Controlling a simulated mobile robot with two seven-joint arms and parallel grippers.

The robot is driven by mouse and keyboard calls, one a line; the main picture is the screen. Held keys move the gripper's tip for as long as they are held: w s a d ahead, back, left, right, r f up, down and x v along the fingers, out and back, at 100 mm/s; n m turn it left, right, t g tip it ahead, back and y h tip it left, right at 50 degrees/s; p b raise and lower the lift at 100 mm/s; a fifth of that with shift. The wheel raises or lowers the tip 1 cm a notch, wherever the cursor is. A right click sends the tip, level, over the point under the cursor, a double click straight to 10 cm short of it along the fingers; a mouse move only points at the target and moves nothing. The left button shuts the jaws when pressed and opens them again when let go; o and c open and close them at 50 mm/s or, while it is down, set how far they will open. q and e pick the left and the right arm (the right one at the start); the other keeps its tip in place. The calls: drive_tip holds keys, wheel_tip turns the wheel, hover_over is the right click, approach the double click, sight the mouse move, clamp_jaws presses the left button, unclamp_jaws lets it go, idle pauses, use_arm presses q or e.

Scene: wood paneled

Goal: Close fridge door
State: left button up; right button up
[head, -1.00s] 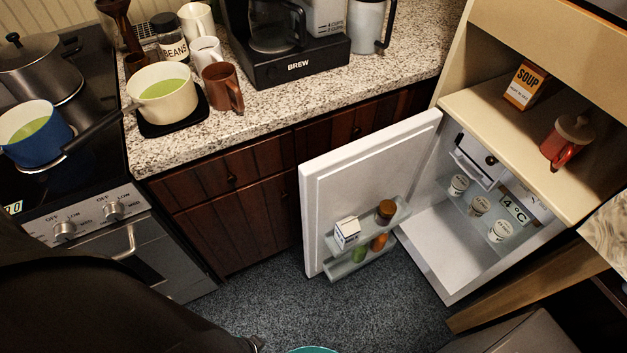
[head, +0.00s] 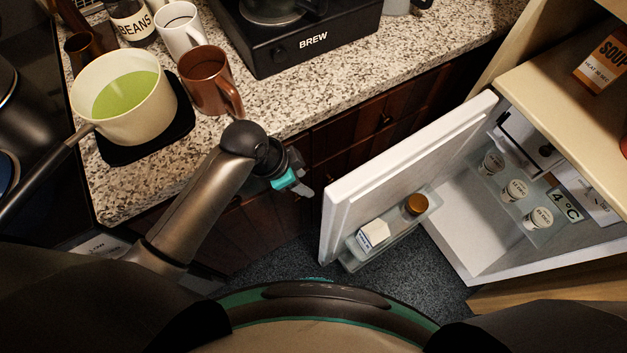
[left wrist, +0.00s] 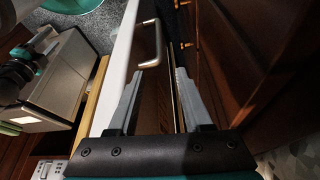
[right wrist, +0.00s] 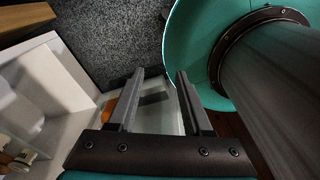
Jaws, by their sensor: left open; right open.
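The white fridge door (head: 405,160) stands open in the head view, its inner side facing right with a shelf (head: 395,228) holding a carton and a brown-lidded jar. The fridge interior (head: 475,225) shows to its right. My left gripper (head: 302,186) is open and empty, just left of the door on its outer side. In the left wrist view, the fingers (left wrist: 153,72) point along the door (left wrist: 120,55), near its silver handle (left wrist: 152,42); contact cannot be told. My right gripper (right wrist: 159,76) is open in the right wrist view, near the door shelf; the head view does not show it.
The granite counter (head: 330,100) with wooden cabinets below lies behind my left arm. A cream pot (head: 125,95), a brown mug (head: 212,82) and a coffee maker (head: 300,40) stand on it. Dark carpet (head: 430,270) is clear below the door. Cups (head: 515,190) stand inside the fridge.

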use_arm(q)
drive_tip(key=b+x, duration=0.6)
drive_tip(key=x, duration=0.9)
drive_tip(key=shift+b, duration=0.4)
clamp_jaws()
use_arm(e)
wheel_tip(320, 180, down, 7)
drive_tip(key=w+d, duration=0.1)
drive_tip(key=d, duration=0.1)
drive_tip(key=shift+w+r, duration=0.15)
drive_tip(key=shift+w, duration=0.25)
